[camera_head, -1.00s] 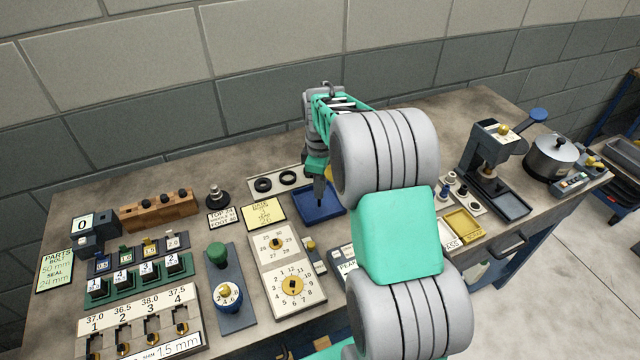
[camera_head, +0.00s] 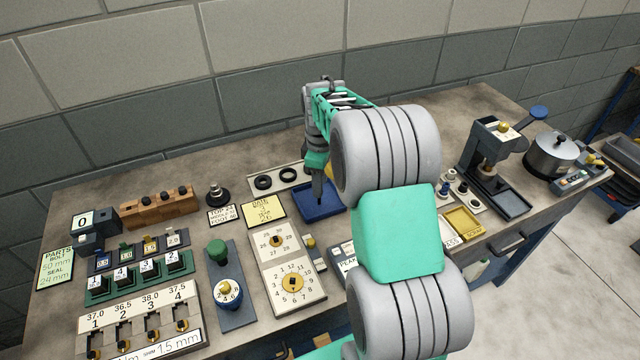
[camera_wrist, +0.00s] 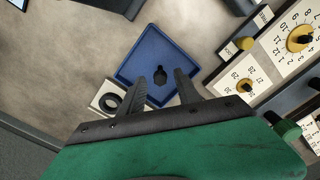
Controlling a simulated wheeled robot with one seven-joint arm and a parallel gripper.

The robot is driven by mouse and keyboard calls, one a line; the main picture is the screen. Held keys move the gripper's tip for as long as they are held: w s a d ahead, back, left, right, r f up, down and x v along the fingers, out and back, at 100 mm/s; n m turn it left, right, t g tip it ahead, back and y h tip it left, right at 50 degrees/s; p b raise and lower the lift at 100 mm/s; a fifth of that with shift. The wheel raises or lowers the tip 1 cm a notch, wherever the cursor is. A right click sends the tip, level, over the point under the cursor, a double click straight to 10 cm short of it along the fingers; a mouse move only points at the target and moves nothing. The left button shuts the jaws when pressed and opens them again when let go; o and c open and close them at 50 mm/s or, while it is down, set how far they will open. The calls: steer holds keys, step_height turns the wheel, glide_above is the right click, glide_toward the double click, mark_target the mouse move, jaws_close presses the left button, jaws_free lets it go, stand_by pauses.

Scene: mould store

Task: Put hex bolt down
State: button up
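A blue square tray (camera_head: 333,211) lies on the bench, and it also shows in the wrist view (camera_wrist: 146,43). A small dark piece, seemingly the hex bolt (camera_wrist: 159,89), is in the tray with a rounder top and a narrower body. My gripper (camera_wrist: 160,76) reaches over the tray with its two dark fingers apart, one on each side of the bolt. Blue shows between the bolt and each finger, so the gripper looks open. In the head view my gripper (camera_head: 317,200) points down into the tray, and the bolt cannot be made out there.
A pale plate with black rings (camera_head: 279,180) sits behind the tray. A yellow note (camera_head: 264,211) and a dial panel (camera_head: 285,270) stand left and in front. A press (camera_head: 490,165) and a pot (camera_head: 551,158) are at the right.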

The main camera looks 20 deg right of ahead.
step_height(320, 180, up, 11)
steer(key=b, duration=0.1)
